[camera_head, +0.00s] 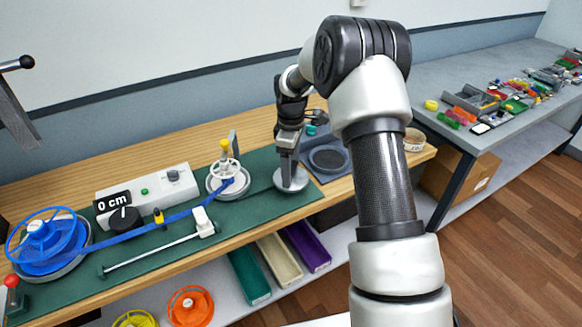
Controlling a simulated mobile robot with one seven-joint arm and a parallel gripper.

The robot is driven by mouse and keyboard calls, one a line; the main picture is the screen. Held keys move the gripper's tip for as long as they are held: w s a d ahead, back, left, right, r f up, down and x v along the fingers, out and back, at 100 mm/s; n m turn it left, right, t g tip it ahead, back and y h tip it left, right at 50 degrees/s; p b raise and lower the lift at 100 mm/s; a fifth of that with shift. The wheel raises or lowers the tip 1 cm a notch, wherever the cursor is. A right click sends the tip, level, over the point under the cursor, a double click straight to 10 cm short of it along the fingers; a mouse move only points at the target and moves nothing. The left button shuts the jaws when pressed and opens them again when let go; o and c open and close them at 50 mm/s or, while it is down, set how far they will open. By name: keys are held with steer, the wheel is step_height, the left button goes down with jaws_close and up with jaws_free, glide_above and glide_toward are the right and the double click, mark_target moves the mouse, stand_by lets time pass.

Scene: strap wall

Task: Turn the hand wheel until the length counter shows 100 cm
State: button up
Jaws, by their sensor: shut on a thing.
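The length counter (113,202) is a black display on the white box and reads 0 cm. The white hand wheel (224,170) with a yellow knob (225,145) stands on a round base on the green mat. A blue strap (155,225) runs from the blue reel (42,240) at the left to the hub below the hand wheel. My gripper (289,172) is right of the hand wheel, apart from it, pointing down. It is shut on a grey round disc (291,182) at the mat's right end. The exact grip is hard to see.
The white control box (150,190) has a green button and a knob. A white slider on a rail (165,250) lies in front. A dark tray (328,160) is right of the disc. Coloured bins (280,262) and spare reels (188,305) sit below the bench.

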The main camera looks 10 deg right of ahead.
steer(key=m, duration=1.3)
steer(key=shift+m, duration=0.4)
steer(key=m, duration=0.4)
steer(key=shift+m, duration=2.4)
steer(key=o, duration=1.1)
steer(key=shift+c, duration=0.2)
steer(key=shift+r, duration=0.1)
